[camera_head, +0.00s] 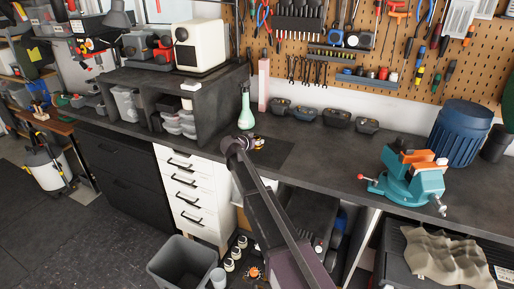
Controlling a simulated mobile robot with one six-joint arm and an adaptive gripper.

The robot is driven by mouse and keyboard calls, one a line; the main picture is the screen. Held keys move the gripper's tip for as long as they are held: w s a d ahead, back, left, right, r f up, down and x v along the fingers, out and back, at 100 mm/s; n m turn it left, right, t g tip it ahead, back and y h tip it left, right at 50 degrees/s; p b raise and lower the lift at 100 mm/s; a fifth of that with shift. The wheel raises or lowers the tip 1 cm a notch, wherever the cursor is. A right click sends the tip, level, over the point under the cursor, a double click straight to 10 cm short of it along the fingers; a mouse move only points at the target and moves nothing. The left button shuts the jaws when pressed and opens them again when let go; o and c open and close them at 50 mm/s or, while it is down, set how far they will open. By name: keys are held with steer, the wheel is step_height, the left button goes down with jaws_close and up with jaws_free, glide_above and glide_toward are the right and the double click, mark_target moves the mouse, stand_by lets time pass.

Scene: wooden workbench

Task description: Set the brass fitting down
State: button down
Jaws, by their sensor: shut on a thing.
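My arm reaches from the bottom of the view up to the workbench (335,160). My gripper (258,145) is at its far end, small and partly hidden by my own wrist. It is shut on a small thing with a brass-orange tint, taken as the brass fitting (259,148). Its shape is too small to make out. The gripper is over or near a dark mat (276,155) on the bench. I cannot tell whether the fitting touches the surface.
A green spray bottle (246,108) stands close behind my gripper. Several dark bins (308,115) line the wall. A teal vise (411,182) and a blue barrel (460,133) are at the right. Bench between mat and vise is clear.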

steer(key=shift+w+a, duration=0.3)
steer(key=shift+w, duration=0.1)
steer(key=shift+f+b, duration=0.35)
step_height(320, 180, down, 3)
steer(key=b, duration=0.3)
steer(key=shift+f, duration=0.1)
steer(key=shift+c, duration=1.5)
jaws_free()
steer(key=shift+r, duration=0.2)
steer(key=p+v, duration=0.4)
steer(key=v, duration=0.8)
steer(key=shift+p, duration=0.35)
